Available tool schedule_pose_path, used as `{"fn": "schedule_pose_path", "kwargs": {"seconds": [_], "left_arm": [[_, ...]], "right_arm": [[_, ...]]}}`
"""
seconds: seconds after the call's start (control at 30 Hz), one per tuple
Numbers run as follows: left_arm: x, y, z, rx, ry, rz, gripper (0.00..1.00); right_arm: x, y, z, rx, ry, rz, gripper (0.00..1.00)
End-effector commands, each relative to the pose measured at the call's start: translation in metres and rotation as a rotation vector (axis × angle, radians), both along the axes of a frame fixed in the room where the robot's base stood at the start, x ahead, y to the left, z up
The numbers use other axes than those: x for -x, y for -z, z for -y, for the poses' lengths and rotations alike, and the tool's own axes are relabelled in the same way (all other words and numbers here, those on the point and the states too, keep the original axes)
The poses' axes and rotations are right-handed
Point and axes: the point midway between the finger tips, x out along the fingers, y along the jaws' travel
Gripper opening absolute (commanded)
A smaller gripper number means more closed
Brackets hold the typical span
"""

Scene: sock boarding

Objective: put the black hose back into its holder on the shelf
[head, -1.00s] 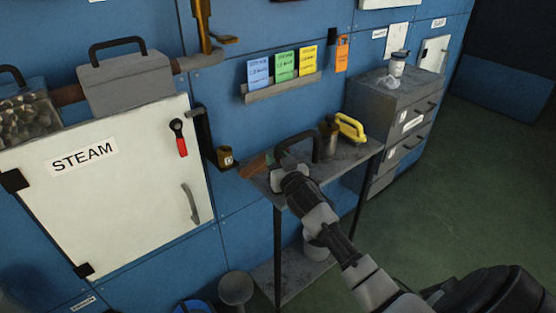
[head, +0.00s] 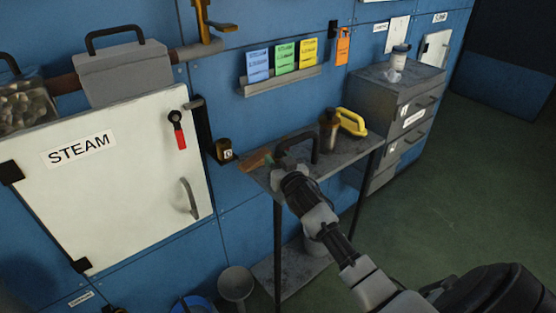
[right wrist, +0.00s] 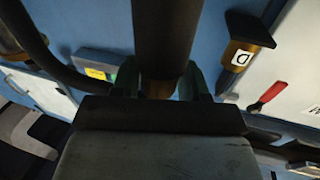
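The black hose (head: 314,147) arches over the shelf (head: 345,155) just beyond my right gripper (head: 277,170). In the right wrist view, a thick black length of the hose (right wrist: 166,35) runs down between the two greenish fingers of my right gripper (right wrist: 164,82), which sit close on either side of it. A brownish part shows at its lower end. A dark holder with a brown cup and a "D" label (head: 224,151) is on the blue wall, left of the gripper; it also shows in the right wrist view (right wrist: 245,52). My left gripper is out of view.
A brown bottle (head: 328,135) and a yellow-handled tool (head: 351,122) stand on the shelf's back right. A brown wooden piece (head: 254,163) lies at its left end. The white STEAM cabinet (head: 110,190) is left, grey drawers (head: 385,105) right. Green floor is clear at right.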

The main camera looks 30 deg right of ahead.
Motion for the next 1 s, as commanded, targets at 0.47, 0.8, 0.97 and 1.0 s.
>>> {"fn": "schedule_pose_path", "kwargs": {"seconds": [0.47,0.8,0.97,1.0], "left_arm": [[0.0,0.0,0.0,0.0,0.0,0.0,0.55],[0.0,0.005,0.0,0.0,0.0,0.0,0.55],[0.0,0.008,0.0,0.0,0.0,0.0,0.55],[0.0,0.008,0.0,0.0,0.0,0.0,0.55]], "right_arm": [[0.004,0.001,-0.001,0.0,0.0,-0.002,0.66],[0.064,0.003,-0.012,0.0,0.0,-0.002,0.66],[0.09,0.003,-0.017,-0.001,0.0,-0.001,0.66],[0.095,0.002,-0.018,-0.001,0.0,0.0,0.66]]}}
